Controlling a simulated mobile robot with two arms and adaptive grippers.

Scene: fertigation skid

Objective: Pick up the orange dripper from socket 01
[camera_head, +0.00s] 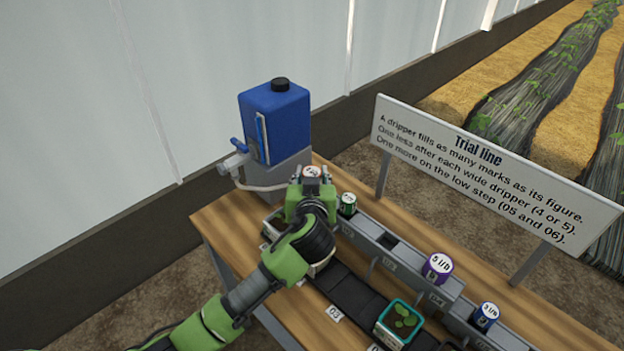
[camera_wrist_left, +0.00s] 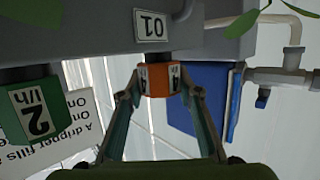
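The orange dripper (camera_wrist_left: 160,80) is in the middle of the left wrist view, which is upside down, right by the socket label 01 (camera_wrist_left: 151,25). A dark stem shows between it and the grey rail. My left gripper (camera_wrist_left: 161,84) has one fingertip on each side of the dripper, and both seem to touch it. In the head view, my left gripper (camera_head: 312,178) is at the far left end of the rail, with the dripper's white top (camera_head: 311,171) between its fingers. The dripper's body is hidden there. My right gripper is not in view.
A green dripper (camera_head: 347,204) stands just right of my gripper; a purple one (camera_head: 437,267) and a blue one (camera_head: 485,316) are farther along. A blue tank (camera_head: 275,125) stands behind. A teal planter (camera_head: 398,324) is in front. A sign (camera_head: 490,175) borders the table.

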